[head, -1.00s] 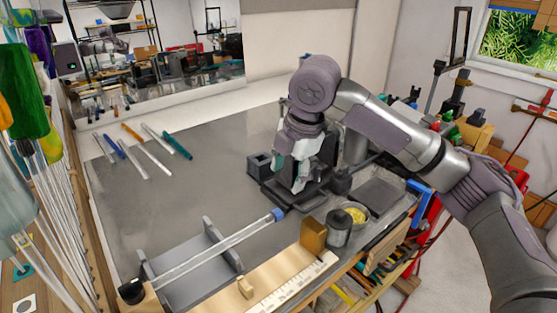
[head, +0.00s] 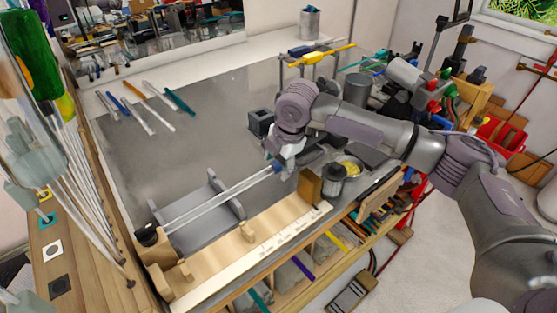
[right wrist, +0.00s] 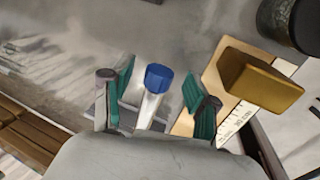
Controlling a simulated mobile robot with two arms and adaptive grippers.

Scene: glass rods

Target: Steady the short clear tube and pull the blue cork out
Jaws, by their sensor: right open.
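The clear tube (head: 215,199) lies on a grey cradle (head: 215,219) in the head view, with a black end piece (head: 147,234) at its lower left end. The blue cork (head: 276,167) is at its upper right end. My right gripper (head: 284,163) is at the cork end. In the right wrist view, its teal-padded fingers (right wrist: 158,84) stand open, one on each side of the blue cork (right wrist: 158,76), with gaps on both sides. The tube (right wrist: 149,112) runs down from the cork and is partly hidden by the gripper body. My left gripper is not in view.
A wooden block (head: 309,185) stands right of the cork, beside a dark jar (head: 333,181). A ruler strip (head: 265,247) runs along the bench front. Several pens and rods (head: 137,109) lie at the back left. The middle of the grey bench top (head: 205,140) is clear.

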